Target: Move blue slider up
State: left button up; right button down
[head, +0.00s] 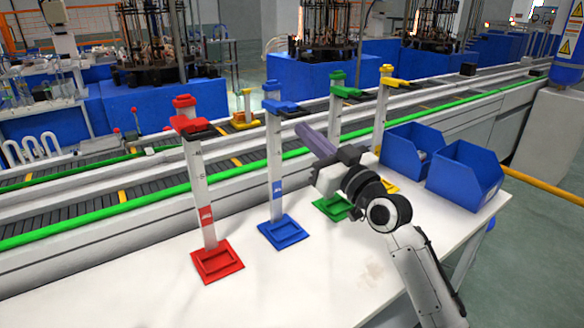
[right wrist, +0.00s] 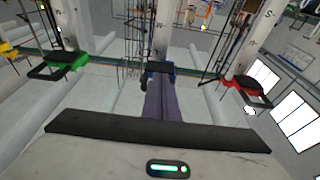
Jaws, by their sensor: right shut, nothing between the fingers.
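The blue slider (head: 282,106) sits high on its white upright post, just under the blue top cap (head: 271,86). The post rises from a square blue base (head: 284,232) on the table. My right gripper (head: 302,130) is shut and empty, its purplish fingers pointing up and left, with their tips close below and right of the slider. In the right wrist view the fingers (right wrist: 160,102) point at the blue slider (right wrist: 161,67), whose middle is partly covered by the tips. I cannot tell whether they touch. My left gripper is in neither view.
A red stand (head: 217,262) is at left. Green (head: 345,91) and yellow (head: 393,81) sliders stand on posts behind and right, near my arm. Two blue bins (head: 465,178) are on the table's right. A conveyor with a green rail (head: 110,211) runs behind. The front table is clear.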

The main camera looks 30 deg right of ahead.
jog(key=s, duration=0.7)
jog(key=shift+s+d, duration=0.2)
jog(key=shift+d, duration=0.1)
